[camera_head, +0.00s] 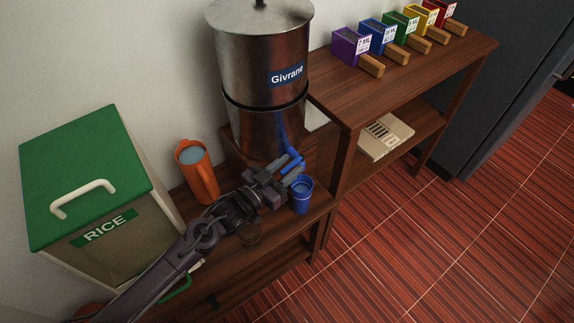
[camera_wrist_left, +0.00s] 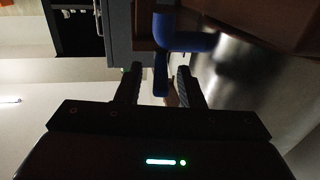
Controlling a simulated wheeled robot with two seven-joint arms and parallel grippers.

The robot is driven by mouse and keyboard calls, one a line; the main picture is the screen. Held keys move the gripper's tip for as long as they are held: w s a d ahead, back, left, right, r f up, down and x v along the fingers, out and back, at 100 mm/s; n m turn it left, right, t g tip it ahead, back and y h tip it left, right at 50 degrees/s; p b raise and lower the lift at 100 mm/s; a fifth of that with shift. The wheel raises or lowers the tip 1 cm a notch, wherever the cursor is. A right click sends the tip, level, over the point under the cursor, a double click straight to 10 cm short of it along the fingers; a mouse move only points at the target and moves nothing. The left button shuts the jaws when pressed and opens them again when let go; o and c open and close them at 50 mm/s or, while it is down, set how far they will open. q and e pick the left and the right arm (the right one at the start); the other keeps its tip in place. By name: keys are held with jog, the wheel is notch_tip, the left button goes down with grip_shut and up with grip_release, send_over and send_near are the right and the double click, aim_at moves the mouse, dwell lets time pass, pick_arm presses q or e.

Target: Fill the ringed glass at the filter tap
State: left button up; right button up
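A steel water filter (camera_head: 262,120) labelled Givrane stands on the low wooden shelf, with a blue tap (camera_head: 292,160) at its lower front. A blue cup (camera_head: 301,198) with water visible inside stands just below and in front of the tap. My left gripper (camera_head: 281,178) is at the tap. In the left wrist view its fingers (camera_wrist_left: 159,88) are apart, with the blue tap lever (camera_wrist_left: 161,74) between them and gaps showing on both sides. I cannot make out a ring on either vessel. My right gripper is not in view.
An orange jug (camera_head: 198,172) with water stands left of the filter. A green-lidded rice bin (camera_head: 90,190) is at far left. Coloured boxes with wooden handles, including a purple one (camera_head: 350,46), line the higher shelf (camera_head: 400,85). Tiled floor (camera_head: 430,240) lies open at right.

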pick_arm(q)
grip_shut()
jog(key=shift+d, duration=0.1)
dwell(0.3)
jog(key=shift+s+d+r+n+t+y, duration=0.1)
jog(key=shift+s+d+n+t+y, duration=0.1)
jog(key=shift+n+t+y, duration=0.25)
jog(key=shift+s+d+n+t+y+p, duration=0.15)
jog(key=shift+n+t+y+p, duration=0.3)
jog(key=shift+n+t+y, duration=0.45)
jog(key=shift+g, duration=0.25)
grip_release()
